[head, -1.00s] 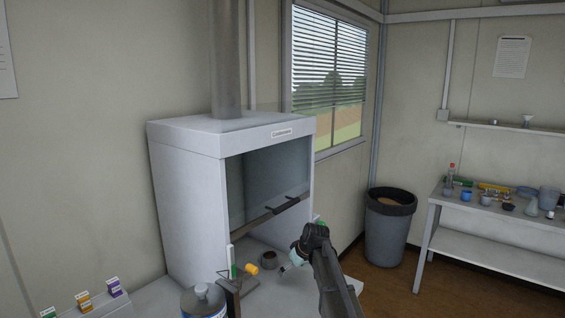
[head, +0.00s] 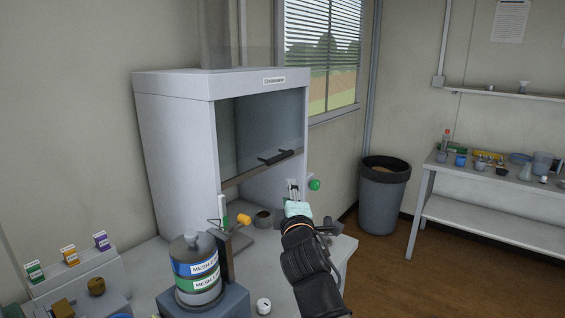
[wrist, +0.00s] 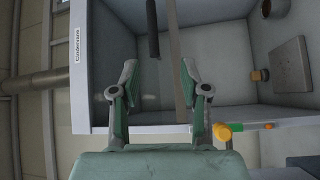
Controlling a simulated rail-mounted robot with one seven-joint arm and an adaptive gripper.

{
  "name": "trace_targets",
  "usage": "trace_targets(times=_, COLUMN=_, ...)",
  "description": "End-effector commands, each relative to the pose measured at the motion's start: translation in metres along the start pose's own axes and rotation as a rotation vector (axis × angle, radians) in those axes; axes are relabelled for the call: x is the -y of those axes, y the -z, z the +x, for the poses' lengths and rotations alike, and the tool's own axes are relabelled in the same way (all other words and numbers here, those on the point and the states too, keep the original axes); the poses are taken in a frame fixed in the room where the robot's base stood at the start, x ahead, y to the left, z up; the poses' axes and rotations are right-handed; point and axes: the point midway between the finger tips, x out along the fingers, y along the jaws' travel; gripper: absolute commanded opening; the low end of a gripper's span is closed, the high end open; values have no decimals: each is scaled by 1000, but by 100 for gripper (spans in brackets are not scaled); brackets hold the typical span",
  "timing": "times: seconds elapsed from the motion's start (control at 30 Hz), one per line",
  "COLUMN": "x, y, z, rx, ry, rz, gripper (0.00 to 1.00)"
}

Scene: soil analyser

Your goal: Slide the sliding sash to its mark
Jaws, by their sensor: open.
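The sliding sash (head: 255,135) is a glass pane in the front of the white cabinet (head: 175,150). It is partly raised, with an open gap below it. Its dark handle bar (head: 275,158) sits just above its bottom edge; the handle also shows in the wrist view (wrist: 153,32). A green-and-white strip (head: 223,208) is at the cabinet's left front post, seen also in the wrist view (wrist: 247,126). I cannot tell whether it is the mark. My gripper (head: 293,187) is open and empty, in front of the cabinet and below the handle. In the wrist view the handle lies ahead between the fingers, apart from them.
A yellow knob (head: 243,219) and a small dark cup (head: 263,217) are near the opening. A green knob (head: 314,184) is at the right. A stack of sieves (head: 195,270) stands at the front left. A bin (head: 384,195) stands right, before a side table (head: 480,215).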

Motion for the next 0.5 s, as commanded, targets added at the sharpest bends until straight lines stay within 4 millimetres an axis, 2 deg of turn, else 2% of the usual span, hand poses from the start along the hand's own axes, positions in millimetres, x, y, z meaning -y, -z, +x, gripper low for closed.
trace_targets(times=0.1, x=-10, y=6, z=5, rx=-23, ry=-38, rz=-35, gripper=45)
trace_targets(times=0.27, x=-13, y=8, z=20, rx=-24, ry=-39, rz=-43, gripper=45)
trace_targets(times=0.5, x=-13, y=8, z=59, rx=-23, ry=-39, rz=-41, gripper=45)
